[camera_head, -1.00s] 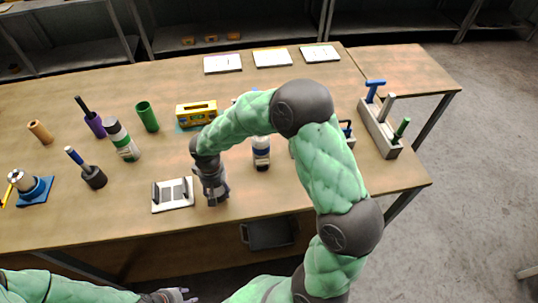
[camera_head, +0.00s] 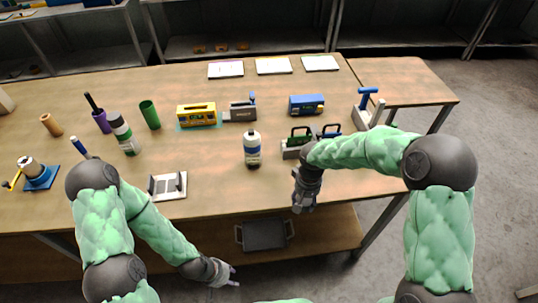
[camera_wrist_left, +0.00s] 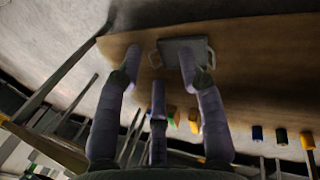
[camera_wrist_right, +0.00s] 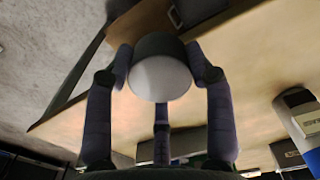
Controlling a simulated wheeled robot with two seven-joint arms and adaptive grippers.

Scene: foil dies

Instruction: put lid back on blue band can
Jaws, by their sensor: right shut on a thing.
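The blue band can (camera_head: 252,150) stands upright near the middle of the table, a white body with a blue band; whether its top is open is too small to tell. It also shows at the right edge of the right wrist view (camera_wrist_right: 304,122). My right gripper (camera_head: 304,203) is at the table's front edge, right of the can and apart from it. It is shut on a round lid (camera_wrist_right: 160,76) with a white face and dark grey side. My left gripper (camera_head: 226,275) is low in front of the table. Its fingers (camera_wrist_left: 160,70) are spread and empty.
A white plate with dark uprights (camera_head: 167,187) lies left of the can. A grey rack with green and blue handles (camera_head: 297,147) stands right of it. A green band can (camera_head: 123,135) and several tools stand further left. The table between plate and can is clear.

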